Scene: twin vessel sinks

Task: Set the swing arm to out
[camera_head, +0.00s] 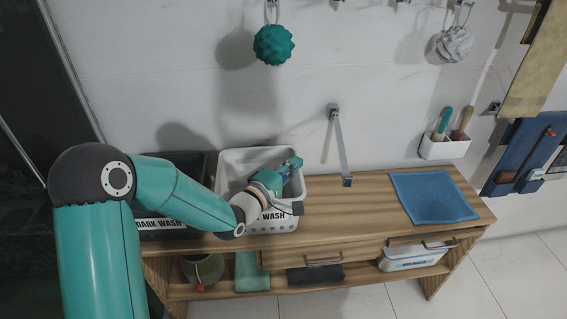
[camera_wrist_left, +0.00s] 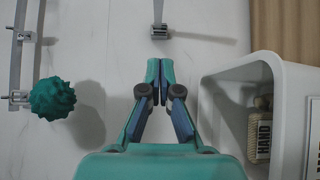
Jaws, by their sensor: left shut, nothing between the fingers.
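The swing arm (camera_head: 341,146) is a slim grey metal bar at the wall above the bench. In the head view it runs down and slightly right from its wall mount to a small block at its lower end. Part of it shows at the top of the left wrist view (camera_wrist_left: 158,14), beyond my fingertips. I cannot tell its exact angle to the wall. My left gripper (camera_head: 292,164) is shut and empty, left of the swing arm and apart from it. Its fingers also show in the left wrist view (camera_wrist_left: 160,68). My right gripper is not in view.
A white wash basket (camera_head: 232,158) stands behind my left gripper, with a dark basket (camera_head: 160,228) beside it. A teal scrubber (camera_head: 273,45) hangs above. A blue cloth (camera_head: 432,197) lies on the wooden bench (camera_head: 375,215). A white brush holder (camera_head: 445,149) is at right.

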